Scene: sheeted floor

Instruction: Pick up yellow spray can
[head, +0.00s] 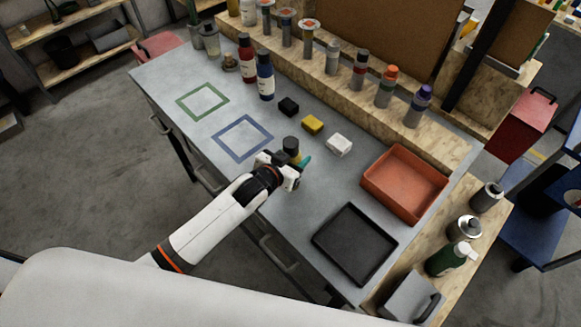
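A dark-capped can (291,145) with a little yellow showing below its cap stands on the grey table (215,75). My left gripper (289,166) is right at this can, on its near side, and hides most of its body. A small teal part shows just right of the gripper. The fingers are too small and covered to tell whether they are open or closed on the can. Another yellow item (233,6) is partly cut off at the top edge. My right gripper is not in view.
Black (288,106), yellow (312,124) and white (339,144) blocks lie behind the can. Red (246,58) and blue (265,76) bottles stand farther left. An orange bin (403,184) and black tray (318,238) are at right. Several cans line the back ledge (340,95).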

